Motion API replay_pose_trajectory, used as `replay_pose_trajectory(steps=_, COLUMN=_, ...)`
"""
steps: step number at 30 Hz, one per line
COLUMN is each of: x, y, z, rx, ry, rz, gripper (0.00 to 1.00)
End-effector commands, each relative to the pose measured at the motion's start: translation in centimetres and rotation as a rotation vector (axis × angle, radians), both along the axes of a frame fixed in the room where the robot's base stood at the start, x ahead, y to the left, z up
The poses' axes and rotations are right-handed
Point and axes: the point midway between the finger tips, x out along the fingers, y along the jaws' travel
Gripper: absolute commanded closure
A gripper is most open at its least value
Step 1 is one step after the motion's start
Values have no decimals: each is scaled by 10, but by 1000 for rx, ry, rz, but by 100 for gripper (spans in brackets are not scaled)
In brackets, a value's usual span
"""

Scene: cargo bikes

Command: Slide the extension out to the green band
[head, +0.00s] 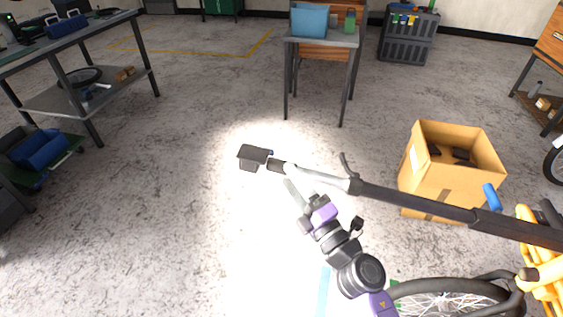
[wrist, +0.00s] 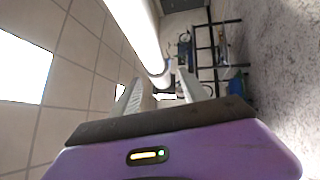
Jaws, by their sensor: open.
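The pale extension tube (head: 318,176) comes out of a dark boom (head: 420,202) that slants in from the right. A black block (head: 252,156) is at the tube's far left end. A small dark lever (head: 346,163) stands up near where tube and boom meet. My gripper (head: 290,188) is open, just below the tube in the head view. In the wrist view the tube (wrist: 138,35) runs down from the top towards the gap between my open fingers (wrist: 162,92). I cannot tell whether it lies between them. I make out no green band on the tube.
An open cardboard box (head: 420,185) stands on the floor behind the boom. A bike wheel (head: 450,298) and yellow frame parts (head: 543,262) are at lower right. A workbench (head: 120,87) is at left, a small table (head: 320,40) at the back. The floor left of the block is clear.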

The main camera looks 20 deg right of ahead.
Motion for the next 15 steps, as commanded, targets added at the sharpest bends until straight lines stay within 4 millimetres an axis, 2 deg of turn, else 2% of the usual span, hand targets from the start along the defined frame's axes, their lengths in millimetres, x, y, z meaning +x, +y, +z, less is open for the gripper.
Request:
replay_pose_trajectory(steps=6, x=31, y=6, z=8, rx=1, ry=-1, rz=1, gripper=48)
replay_pose_trajectory(steps=15, x=43, y=8, z=11, rx=3, ry=1, rz=1, gripper=48)
